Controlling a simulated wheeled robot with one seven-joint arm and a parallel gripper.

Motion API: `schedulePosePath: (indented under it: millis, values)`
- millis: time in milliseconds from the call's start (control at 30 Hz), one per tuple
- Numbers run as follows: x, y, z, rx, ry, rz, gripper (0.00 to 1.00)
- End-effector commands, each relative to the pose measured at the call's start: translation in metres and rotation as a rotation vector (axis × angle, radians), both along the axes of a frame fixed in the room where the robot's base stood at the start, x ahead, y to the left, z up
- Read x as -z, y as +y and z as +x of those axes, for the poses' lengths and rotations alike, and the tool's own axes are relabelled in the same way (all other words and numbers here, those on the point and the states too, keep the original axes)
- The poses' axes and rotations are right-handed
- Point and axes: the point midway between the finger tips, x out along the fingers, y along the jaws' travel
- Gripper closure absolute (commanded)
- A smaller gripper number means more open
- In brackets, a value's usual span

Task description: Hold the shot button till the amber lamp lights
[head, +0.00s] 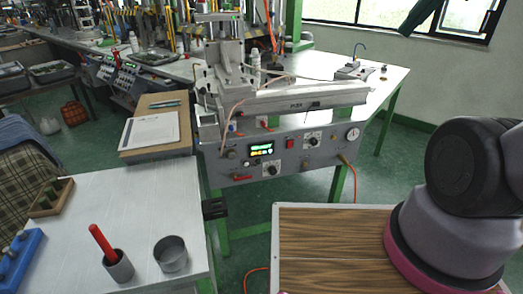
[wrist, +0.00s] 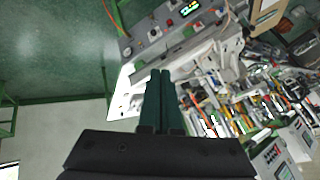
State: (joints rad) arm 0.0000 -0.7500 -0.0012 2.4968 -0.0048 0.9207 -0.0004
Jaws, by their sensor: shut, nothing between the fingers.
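The wax injection machine (head: 300,98) stands at the end of the far bench, with a grey control panel (head: 322,153) on its front. The panel carries a small lit display (head: 262,149), a red square button (head: 290,143), black knobs (head: 272,169), and a round gauge (head: 352,133). I cannot tell which control is the shot button, nor make out a lit amber lamp. My gripper (wrist: 160,72) shows only in the wrist view, its dark green fingers shut together and empty. The panel (wrist: 148,38) appears beyond the fingertips there, apart from them as far as I can see.
A wood-grained top (head: 330,245) lies in front. Green floor shows between them.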

Motion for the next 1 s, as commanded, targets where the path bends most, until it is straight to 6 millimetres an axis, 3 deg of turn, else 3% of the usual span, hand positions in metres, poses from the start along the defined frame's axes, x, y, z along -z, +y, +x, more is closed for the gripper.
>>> schedulePosePath:
  millis: [167,333,667,1000]
  values:
    - [0.0,0.0,0.002,0.0,0.0,-0.001,1.0]
    - [0.005,0.006,0.026,0.005,0.004,-0.004,1.0]
    - [0.043,0.043,0.126,0.017,-0.007,0.003,1.0]
    - [0.116,0.108,0.212,0.015,-0.025,0.058,1.0]
